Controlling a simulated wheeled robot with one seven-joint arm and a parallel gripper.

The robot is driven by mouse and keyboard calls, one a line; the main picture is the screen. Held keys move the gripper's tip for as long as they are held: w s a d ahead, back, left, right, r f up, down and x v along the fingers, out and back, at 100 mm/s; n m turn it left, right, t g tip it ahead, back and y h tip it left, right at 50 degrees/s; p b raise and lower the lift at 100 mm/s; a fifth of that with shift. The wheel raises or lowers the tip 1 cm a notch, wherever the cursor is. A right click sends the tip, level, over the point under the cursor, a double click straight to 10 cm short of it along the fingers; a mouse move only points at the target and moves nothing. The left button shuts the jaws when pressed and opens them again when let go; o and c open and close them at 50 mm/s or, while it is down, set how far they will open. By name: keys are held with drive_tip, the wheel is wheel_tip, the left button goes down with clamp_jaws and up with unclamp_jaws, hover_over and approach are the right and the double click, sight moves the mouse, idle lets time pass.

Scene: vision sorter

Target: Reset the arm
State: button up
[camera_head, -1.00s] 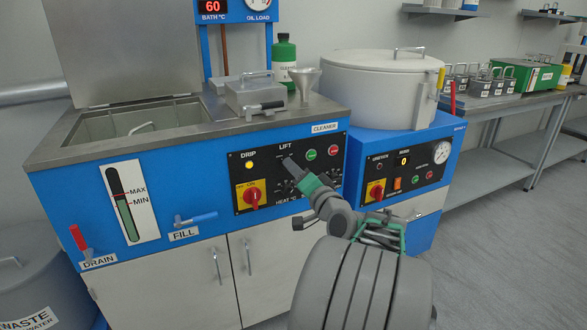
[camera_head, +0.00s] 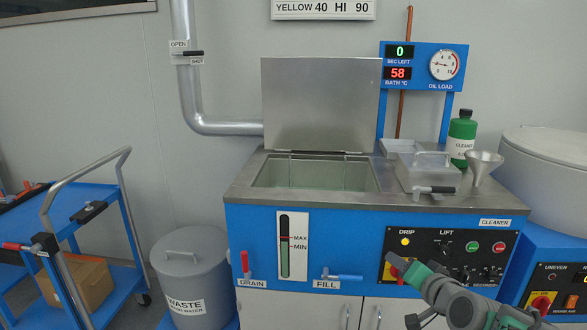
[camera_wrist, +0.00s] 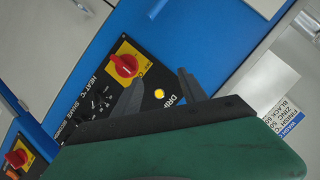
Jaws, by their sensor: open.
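My gripper (camera_head: 402,263) is at the end of my arm, which enters the head view from the lower right. It is in front of the cleaner's black control panel (camera_head: 465,242), overlapping the red rotary switch there. In the wrist view, my two dark fingers (camera_wrist: 162,77) stand apart with nothing between them. The lit yellow DRIP lamp (camera_wrist: 159,94) shows between the fingers, and the red switch on its yellow plate (camera_wrist: 124,65) lies to their left. Whether the fingers touch the panel cannot be told.
The cleaner's lid (camera_head: 320,105) stands open above its tank. A funnel (camera_head: 482,165) and green bottle (camera_head: 461,138) stand on its right top. A grey waste bin (camera_head: 188,268) and blue cart (camera_head: 75,215) are at left. A round white-lidded machine (camera_head: 550,165) is at right.

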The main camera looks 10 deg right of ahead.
drive_tip(key=s+a+r+n+g+y+p, duration=0.1)
drive_tip(key=a+r+n+g+p, duration=0.1)
drive_tip(key=a+r+p, duration=0.3)
drive_tip(key=s+a+r+n+g+y+p, duration=0.1)
drive_tip(key=a+r+n+g+p, duration=0.15)
drive_tip(key=a, duration=0.45)
drive_tip(key=s+a+r+n+g+p, duration=0.2)
drive_tip(key=s+a+r+g+p, duration=0.1)
drive_tip(key=s+p, duration=0.3)
drive_tip(key=s+a+r+n+g+h+p, duration=0.1)
drive_tip(key=s+a+r+n+g+p, duration=0.1)
drive_tip(key=s+a+r+p, duration=0.3)
drive_tip(key=shift+s+a+g+h+p, duration=0.3)
drive_tip(key=shift+s+a+g+p, duration=0.3)
drive_tip(key=shift+s+p, duration=0.6)
drive_tip(key=shift+n, duration=0.25)
drive_tip(key=shift+c, duration=0.3)
